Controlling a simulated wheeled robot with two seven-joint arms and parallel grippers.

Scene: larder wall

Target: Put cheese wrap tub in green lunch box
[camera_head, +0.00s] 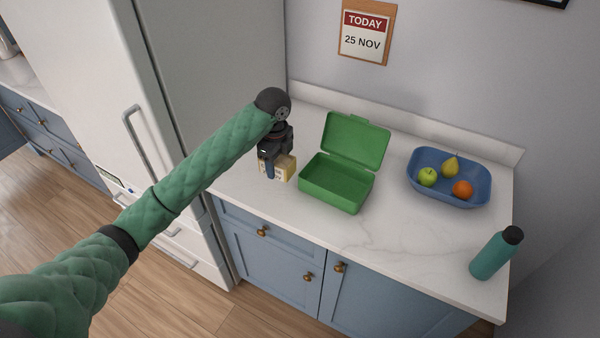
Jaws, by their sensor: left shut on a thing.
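The cheese wrap tub (288,170) is a small pale yellow, boxy thing at the left end of the counter, just left of the lunch box. My left gripper (272,172) reaches down over it and is shut on it; the fingers hide part of it. I cannot tell whether the tub touches the counter. The green lunch box (333,197) stands on the counter with its lid up at the back, and its visible inside is empty. My right gripper is not in view.
A blue basket (455,194) with a green apple, a pear and an orange stands right of the lunch box. A teal bottle (494,256) stands at the counter's right front. The fridge (215,70) is at the left. The front middle counter (390,235) is clear.

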